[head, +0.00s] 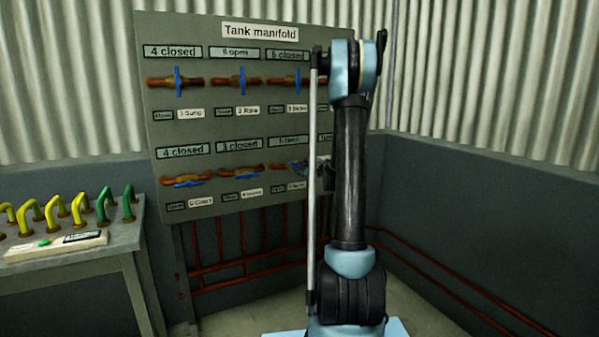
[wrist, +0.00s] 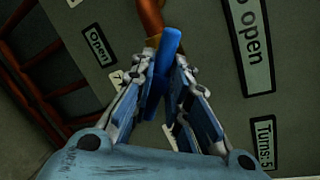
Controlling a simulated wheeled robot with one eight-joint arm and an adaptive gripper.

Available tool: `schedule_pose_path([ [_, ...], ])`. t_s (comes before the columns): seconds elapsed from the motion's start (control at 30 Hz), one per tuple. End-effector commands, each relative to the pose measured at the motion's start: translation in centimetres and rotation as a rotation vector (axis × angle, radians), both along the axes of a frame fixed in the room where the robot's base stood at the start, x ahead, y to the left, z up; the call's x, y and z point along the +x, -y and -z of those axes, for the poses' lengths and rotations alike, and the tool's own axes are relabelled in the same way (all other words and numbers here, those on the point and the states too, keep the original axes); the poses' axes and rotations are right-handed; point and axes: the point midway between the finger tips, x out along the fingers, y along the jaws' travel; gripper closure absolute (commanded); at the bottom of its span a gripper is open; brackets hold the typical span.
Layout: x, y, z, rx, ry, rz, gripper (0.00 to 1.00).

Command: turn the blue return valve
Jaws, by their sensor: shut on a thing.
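The blue valve handle (wrist: 168,50) is between the fingers of my gripper (wrist: 163,68) in the wrist view, and the gripper is shut on it. The handle sits on a copper-coloured pipe (wrist: 151,18) on the panel. In the head view, this spot is in the lower row, third from the left, and my arm partly hides it. A plate in the wrist view reads "open" (wrist: 249,40), its first character cut off. Another plate reads "Turns: 5" (wrist: 263,145), and a small one reads "Open" (wrist: 97,45). The name label is mostly hidden by the fingers.
The grey "Tank manifold" panel (head: 225,130) carries two rows of blue-handled valves. My arm covers its right part. A bench (head: 75,262) with yellow and green handles stands at the left. Red pipes (head: 255,262) run below the panel and along the right wall.

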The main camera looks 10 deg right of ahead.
Motion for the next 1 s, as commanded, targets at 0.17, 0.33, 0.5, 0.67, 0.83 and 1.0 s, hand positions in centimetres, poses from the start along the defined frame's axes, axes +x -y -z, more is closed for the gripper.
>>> schedule_pose_path([
  [0.17, -0.3, -0.47, 0.18, -0.087, 0.025, -0.009, 1.0],
  [0.33, -0.31, -0.53, 0.22, -0.135, 0.041, -0.01, 1.0],
  [0.5, -0.32, -0.57, 0.25, -0.155, 0.047, -0.01, 1.0],
  [0.67, -0.33, -0.59, 0.26, -0.159, 0.048, -0.011, 1.0],
  [0.83, -0.34, -0.6, 0.27, -0.159, 0.048, -0.011, 1.0],
  [1.0, -0.31, -0.57, 0.26, -0.158, 0.049, -0.01, 0.67],
])
